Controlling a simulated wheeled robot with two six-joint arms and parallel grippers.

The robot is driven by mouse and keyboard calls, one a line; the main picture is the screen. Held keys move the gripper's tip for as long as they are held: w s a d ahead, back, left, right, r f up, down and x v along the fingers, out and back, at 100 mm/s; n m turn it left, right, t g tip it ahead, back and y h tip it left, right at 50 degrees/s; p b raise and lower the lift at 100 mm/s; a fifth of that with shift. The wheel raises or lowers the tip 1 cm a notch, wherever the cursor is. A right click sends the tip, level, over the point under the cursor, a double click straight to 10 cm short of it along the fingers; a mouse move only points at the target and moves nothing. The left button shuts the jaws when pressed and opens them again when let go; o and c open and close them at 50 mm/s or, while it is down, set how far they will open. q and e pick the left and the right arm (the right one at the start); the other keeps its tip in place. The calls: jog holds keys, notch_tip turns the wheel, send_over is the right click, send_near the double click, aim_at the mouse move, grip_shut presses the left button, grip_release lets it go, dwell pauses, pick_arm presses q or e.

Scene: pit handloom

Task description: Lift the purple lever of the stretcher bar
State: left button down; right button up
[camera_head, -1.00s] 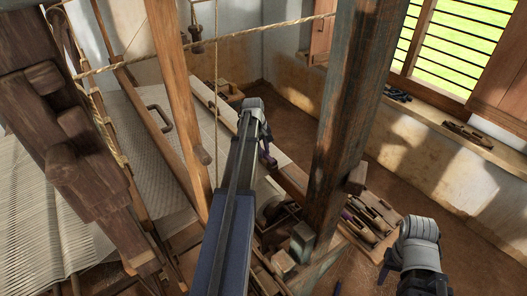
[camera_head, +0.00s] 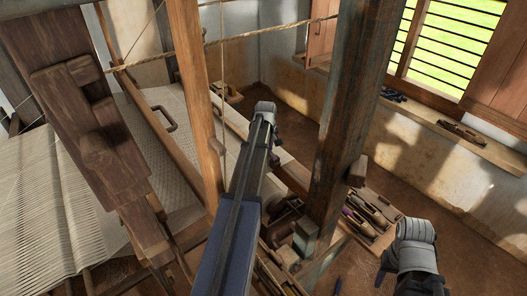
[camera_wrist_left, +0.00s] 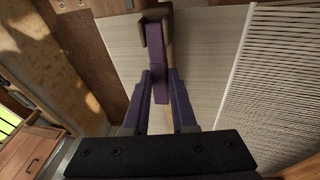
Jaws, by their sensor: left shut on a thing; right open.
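The purple lever (camera_wrist_left: 157,50) stands in the middle of the left wrist view, in front of pale woven cloth (camera_wrist_left: 110,62). My left gripper (camera_wrist_left: 160,84) has its two purple fingers closed on the lever's near end, one on each side. A brown wooden piece (camera_wrist_left: 168,30) lies behind the lever's far end; how it joins the lever is unclear. In the head view my left arm hides the lever and most of the left gripper (camera_head: 276,150). My right gripper (camera_head: 384,272) is open and empty at lower right, away from the loom.
A thick wooden post (camera_head: 345,120) rises between my two arms. A tray of tools (camera_head: 368,215) sits on the right. Pale warp threads (camera_head: 40,200) stretch on the left, and a rope (camera_head: 255,32) crosses above. Open floor (camera_head: 470,215) lies at the right.

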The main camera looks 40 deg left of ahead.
aim_at(272, 156)
pick_arm(q)
jog(key=shift+d+r+y, duration=0.2)
jog(key=shift+d+y, duration=0.15)
jog(key=shift+y, duration=0.25)
jog(key=shift+s+d+r+t+y+b, duration=0.2)
jog(key=shift+t+y+b, duration=0.15)
jog(key=shift+y, duration=0.2)
jog(key=shift+s+d+r+t+y+b, duration=0.1)
jog(key=shift+d+t+y+b, duration=0.15)
jog(key=shift+y+b, duration=0.25)
jog(key=y+b, duration=0.1)
jog(key=d+t+y+b, duration=0.1)
jog(key=y+b, duration=0.1)
jog(key=shift+r+m, duration=0.3)
jog(key=shift+m, duration=0.1)
jog(key=shift+d+r+y+b, duration=0.2)
jog(key=shift+d+y+b, duration=0.05)
jog(key=shift+y+b, duration=0.25)
jog(key=shift+r, duration=0.1)
jog(key=c, duration=0.7)
grip_release()
